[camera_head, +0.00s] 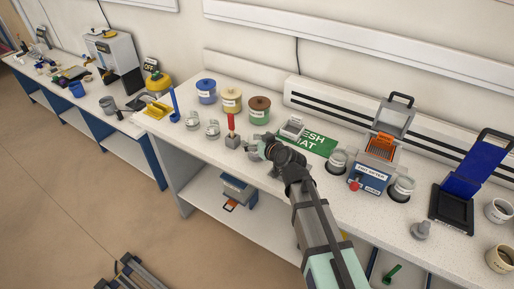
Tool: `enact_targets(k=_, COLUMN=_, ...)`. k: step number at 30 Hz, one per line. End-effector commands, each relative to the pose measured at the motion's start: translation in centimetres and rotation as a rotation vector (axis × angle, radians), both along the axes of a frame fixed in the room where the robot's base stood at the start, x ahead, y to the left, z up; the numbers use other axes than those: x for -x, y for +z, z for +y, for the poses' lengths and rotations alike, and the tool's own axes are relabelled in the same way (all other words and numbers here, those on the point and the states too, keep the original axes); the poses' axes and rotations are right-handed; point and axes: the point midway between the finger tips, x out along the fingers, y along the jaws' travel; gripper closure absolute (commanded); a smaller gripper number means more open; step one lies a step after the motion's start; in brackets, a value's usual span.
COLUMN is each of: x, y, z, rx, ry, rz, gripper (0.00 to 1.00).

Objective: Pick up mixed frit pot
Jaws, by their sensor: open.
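Three lidded pots stand in a row at the back of the white bench: a blue one (206,91), a cream-yellow one (231,99) and a brown-topped one with a green body (259,109). Their small white labels are too small to read, so I cannot tell which pot is the mixed frit pot. Small clear jars, one at the left (192,120) and one beside it (213,128), also carry labels.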

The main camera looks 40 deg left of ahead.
Motion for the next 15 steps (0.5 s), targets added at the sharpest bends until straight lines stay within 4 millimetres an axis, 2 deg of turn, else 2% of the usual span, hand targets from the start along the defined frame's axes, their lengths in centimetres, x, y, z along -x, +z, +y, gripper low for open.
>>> enact_targets(k=2, x=0.04, y=-0.02, z=-0.04, rx=0.000, ry=0.000, rz=0.000, gripper=0.08)
enact_targets(k=6, x=0.04, y=-0.01, z=-0.04, rx=0.000, ry=0.000, rz=0.000, gripper=0.57)
enact_targets(k=8, x=0.04, y=-0.01, z=-0.04, rx=0.000, ry=0.000, rz=0.000, gripper=0.77)
enact_targets(k=15, x=0.04, y=0.01, z=-0.05, rx=0.000, ry=0.000, rz=0.000, gripper=0.77)
